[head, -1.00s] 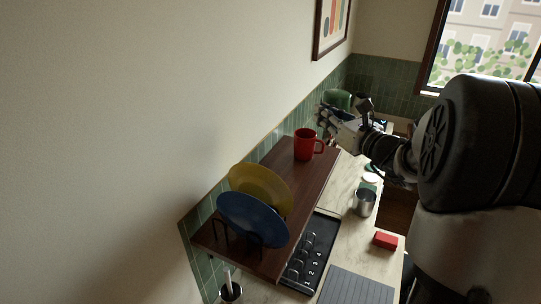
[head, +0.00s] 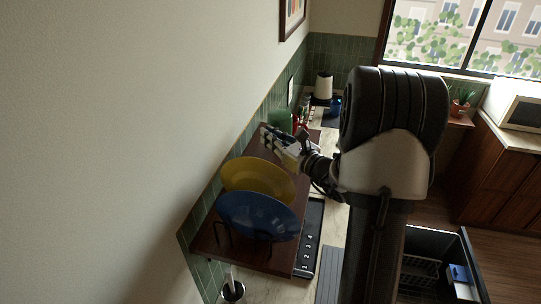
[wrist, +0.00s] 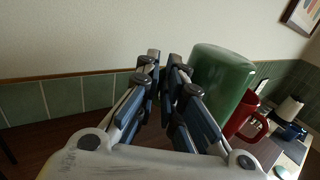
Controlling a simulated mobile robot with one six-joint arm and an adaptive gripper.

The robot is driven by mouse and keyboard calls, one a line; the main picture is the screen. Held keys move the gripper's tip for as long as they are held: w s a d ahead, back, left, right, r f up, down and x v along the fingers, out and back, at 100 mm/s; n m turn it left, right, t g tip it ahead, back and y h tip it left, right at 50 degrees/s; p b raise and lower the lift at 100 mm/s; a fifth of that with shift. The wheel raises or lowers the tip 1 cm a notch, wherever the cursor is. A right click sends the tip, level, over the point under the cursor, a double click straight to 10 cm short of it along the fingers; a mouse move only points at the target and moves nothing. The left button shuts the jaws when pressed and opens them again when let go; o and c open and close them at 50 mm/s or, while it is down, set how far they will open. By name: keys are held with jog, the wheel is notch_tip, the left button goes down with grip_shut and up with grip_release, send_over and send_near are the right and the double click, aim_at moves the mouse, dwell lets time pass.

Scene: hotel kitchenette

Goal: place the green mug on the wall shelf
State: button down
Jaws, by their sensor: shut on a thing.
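The green mug (head: 280,121) is at my gripper (head: 270,137), by the far end of the wall shelf (head: 212,243) in the head view. In the wrist view, the mug (wrist: 222,80) is just right of my gripper's fingers (wrist: 166,70), which are close together and shut on it. The grasped part is hidden behind the fingers. The dark wooden shelf (wrist: 38,148) shows below the fingers. I cannot tell whether the mug touches it.
A red mug (wrist: 242,118) stands close right of the green mug; my arm mostly hides it in the head view. A yellow plate (head: 258,176) and a blue plate (head: 257,216) stand upright at the shelf's near end. The tiled wall (wrist: 60,98) is close behind the shelf.

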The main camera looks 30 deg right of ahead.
notch_tip(320, 180, down, 6)
jog(key=shift+f, duration=0.25)
jog(key=shift+a, duration=0.1)
jog(key=shift+f, duration=0.15)
jog(key=c, duration=1.7)
grip_release()
